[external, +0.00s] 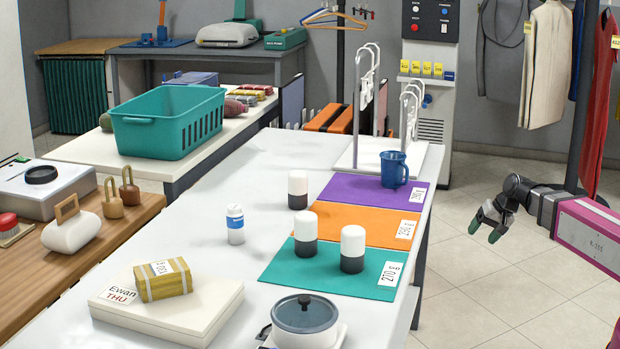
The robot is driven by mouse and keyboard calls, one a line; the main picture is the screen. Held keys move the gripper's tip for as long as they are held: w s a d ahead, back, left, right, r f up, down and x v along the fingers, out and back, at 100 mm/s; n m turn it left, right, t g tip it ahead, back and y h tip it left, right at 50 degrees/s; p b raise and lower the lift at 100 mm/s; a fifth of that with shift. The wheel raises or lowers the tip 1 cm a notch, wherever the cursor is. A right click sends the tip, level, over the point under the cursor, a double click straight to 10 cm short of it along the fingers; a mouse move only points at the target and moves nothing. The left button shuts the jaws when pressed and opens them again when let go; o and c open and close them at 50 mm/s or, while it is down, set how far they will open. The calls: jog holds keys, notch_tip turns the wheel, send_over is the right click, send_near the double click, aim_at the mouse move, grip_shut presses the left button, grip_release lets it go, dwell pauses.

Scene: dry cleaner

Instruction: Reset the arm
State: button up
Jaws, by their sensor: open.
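My gripper (490,225) is at the right side of the external view, beyond the right edge of the white table (240,185). Its dark fingers with green tips are apart and hold nothing. They point down and to the left, over the tiled floor. My arm (590,232), with a pink section, reaches in from the right edge of the picture. The gripper touches nothing that I can see.
The white table bears purple (345,190), orange (345,222) and teal (335,287) mats, a blue mug (394,169), black-and-white canisters (353,249), a pot (305,318) and a boxed bundle. Garments (548,65) hang behind my arm. The floor (480,290) below is clear.

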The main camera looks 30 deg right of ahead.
jog(key=s+a+f+n+g+h, duration=0.3)
jog(key=s+a+f, duration=0.5)
jog(key=s+f, duration=0.5)
jog(key=f+n+g, duration=0.1)
jog(key=n, duration=0.1)
jog(key=shift+s+a+n, duration=0.3)
jog(key=shift+a, duration=0.05)
